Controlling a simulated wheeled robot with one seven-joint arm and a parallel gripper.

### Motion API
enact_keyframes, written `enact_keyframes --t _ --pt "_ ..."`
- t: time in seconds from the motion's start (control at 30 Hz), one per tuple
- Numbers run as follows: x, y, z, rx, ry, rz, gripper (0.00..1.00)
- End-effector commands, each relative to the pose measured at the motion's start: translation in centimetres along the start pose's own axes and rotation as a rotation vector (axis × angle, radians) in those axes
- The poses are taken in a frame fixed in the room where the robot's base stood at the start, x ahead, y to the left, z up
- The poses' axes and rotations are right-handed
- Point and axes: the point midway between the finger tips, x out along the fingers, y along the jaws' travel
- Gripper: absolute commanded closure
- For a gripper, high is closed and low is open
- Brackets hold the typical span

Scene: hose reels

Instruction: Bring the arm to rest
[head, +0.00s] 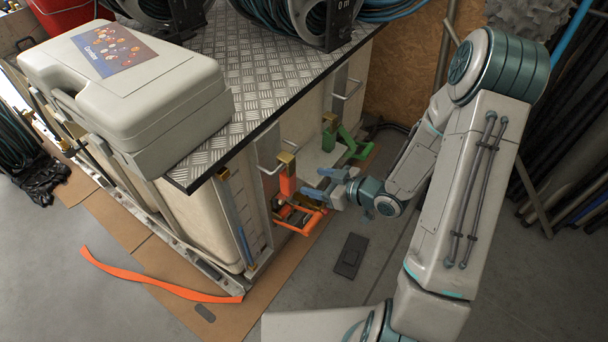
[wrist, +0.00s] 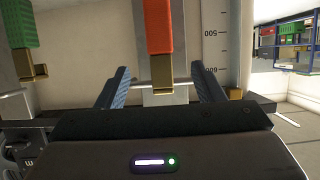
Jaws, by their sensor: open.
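My arm reaches down from the right in the head view, and my gripper (head: 325,184) is beside the side of the metal-topped bench. Its two blue fingers are apart. In the wrist view my gripper (wrist: 163,78) is open, and a red-orange handle (wrist: 158,25) with a brass-coloured end shows beyond and between the fingers. I see no contact with it. In the head view this red-orange handle (head: 287,183) hangs on the bench side, just left of my fingers. Nothing is visibly held.
The tread-plate bench top (head: 270,75) carries a grey case (head: 130,85) and hose reels (head: 315,15). Green (head: 352,147) and orange (head: 302,218) parts stick out low near my gripper. An orange strip (head: 150,280) lies on the floor. Dark pipes stand at the right.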

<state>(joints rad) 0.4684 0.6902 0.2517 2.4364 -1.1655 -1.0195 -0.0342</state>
Motion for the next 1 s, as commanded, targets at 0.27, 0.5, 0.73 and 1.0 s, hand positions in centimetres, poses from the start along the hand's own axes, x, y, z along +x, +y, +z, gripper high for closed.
enact_keyframes --t 0.27,0.5,0.73,1.0 --pt "-1.1 0.0 0.0 0.0 0.0 0.0 0.38" --pt "-2.1 1.1 -1.7 -0.025 -0.078 0.05 0.38" --pt "-7.1 5.0 -7.4 -0.058 -0.359 0.265 0.38" --pt "-15.9 6.7 -16.0 0.043 -0.619 0.541 0.38"
